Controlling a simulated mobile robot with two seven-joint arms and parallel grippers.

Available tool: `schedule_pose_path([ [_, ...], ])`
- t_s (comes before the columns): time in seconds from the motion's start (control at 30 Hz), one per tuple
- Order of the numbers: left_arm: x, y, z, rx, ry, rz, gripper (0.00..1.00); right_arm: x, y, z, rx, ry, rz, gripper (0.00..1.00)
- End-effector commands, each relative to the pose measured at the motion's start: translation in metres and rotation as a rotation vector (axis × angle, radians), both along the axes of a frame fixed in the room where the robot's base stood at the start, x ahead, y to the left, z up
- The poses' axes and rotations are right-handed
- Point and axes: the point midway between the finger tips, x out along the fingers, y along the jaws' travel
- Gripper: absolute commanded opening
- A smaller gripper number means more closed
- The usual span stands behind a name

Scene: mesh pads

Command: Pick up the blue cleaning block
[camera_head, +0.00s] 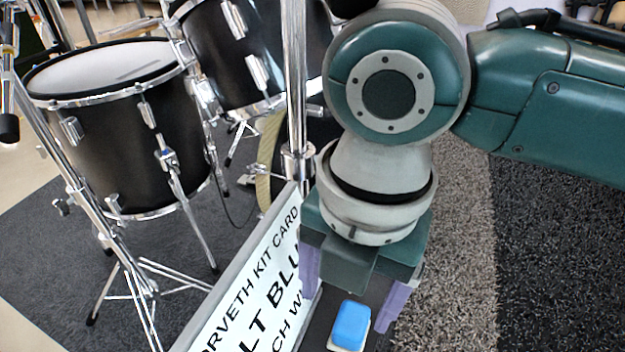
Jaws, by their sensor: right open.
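The blue cleaning block (351,325) has a bright blue top and a pale lower layer. It rests on a dark surface (318,325) at the bottom of the head view. My right gripper (352,290) points down above it, with purple finger pads on either side. The fingers are open, and the block lies below and between them in the picture. I cannot tell whether a finger touches it. My left gripper is not in view.
A white sign (250,290) with black lettering stands close to the left of the gripper. A chrome stand pole (295,90) rises behind it. Black drums (125,135) on metal stands fill the left. Grey carpet (455,250) lies to the right.

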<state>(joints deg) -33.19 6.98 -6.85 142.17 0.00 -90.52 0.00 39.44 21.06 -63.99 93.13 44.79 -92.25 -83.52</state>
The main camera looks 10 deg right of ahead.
Motion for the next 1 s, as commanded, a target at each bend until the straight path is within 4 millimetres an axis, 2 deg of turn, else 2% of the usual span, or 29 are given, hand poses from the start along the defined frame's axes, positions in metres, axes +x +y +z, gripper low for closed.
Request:
schedule_pose_path([
  [0.13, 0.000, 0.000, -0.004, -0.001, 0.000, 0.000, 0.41, 0.006, -0.010, -0.004, -0.034, 0.003, 0.053, 0.80],
  [0.43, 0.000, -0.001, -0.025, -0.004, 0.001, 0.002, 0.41, 0.006, -0.012, -0.035, -0.035, 0.004, 0.056, 0.80],
  [0.6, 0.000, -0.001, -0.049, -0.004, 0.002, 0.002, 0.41, 0.006, -0.016, -0.064, -0.034, 0.004, 0.056, 0.80],
  [0.7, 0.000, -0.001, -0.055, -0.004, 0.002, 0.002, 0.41, 0.006, -0.015, -0.075, -0.034, 0.003, 0.056, 0.80],
  [0.93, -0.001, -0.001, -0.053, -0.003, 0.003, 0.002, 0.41, 0.007, -0.015, -0.074, -0.033, 0.001, 0.057, 0.80],
  [1.0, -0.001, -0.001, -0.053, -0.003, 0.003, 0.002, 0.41, 0.007, -0.015, -0.074, -0.033, 0.001, 0.057, 0.73],
])
